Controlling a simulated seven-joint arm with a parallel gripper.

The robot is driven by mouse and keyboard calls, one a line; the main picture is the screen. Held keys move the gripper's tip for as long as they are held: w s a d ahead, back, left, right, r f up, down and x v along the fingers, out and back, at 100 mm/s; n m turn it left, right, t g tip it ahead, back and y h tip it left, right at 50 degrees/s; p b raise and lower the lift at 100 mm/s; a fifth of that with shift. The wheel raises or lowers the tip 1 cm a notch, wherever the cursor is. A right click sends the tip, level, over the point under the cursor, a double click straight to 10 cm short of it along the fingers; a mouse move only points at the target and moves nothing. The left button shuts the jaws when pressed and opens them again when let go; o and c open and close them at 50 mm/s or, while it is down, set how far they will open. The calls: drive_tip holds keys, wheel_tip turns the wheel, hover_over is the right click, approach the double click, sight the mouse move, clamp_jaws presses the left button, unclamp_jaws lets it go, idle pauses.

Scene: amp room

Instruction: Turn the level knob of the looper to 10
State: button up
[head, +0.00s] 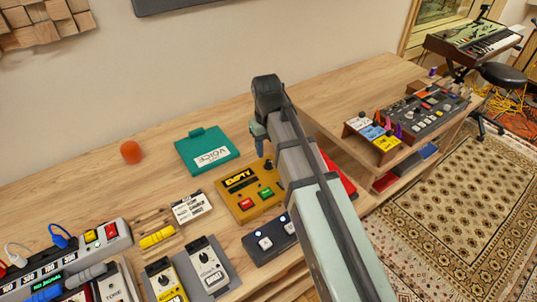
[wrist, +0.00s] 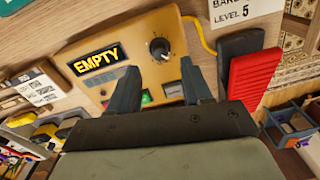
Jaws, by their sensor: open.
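The looper is an orange-yellow box (head: 240,205) on the desk, with a lit display reading EMPTY and red and green buttons. In the wrist view the looper (wrist: 120,30) shows its dark round level knob (wrist: 159,48), with a pale pointer and tick marks around it. My gripper (head: 258,138) is above the far right part of the looper in the head view. In the wrist view my gripper (wrist: 160,78) is open, its two fingers apart and empty. The knob lies just beyond the fingertips, between their lines. The fingers hide part of the looper's lower face.
A card reading LEVEL 5 (wrist: 245,10) lies near the looper. A red pedal (wrist: 252,76) and a black pedal stand at its right, with a yellow cable behind. A green VOICE case (head: 207,150), an orange ball (head: 131,152) and several pedals share the desk.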

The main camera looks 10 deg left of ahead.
sight(268, 161)
wheel_tip(268, 161, up, 9)
drive_tip(key=shift+f, duration=0.2)
idle(0.6)
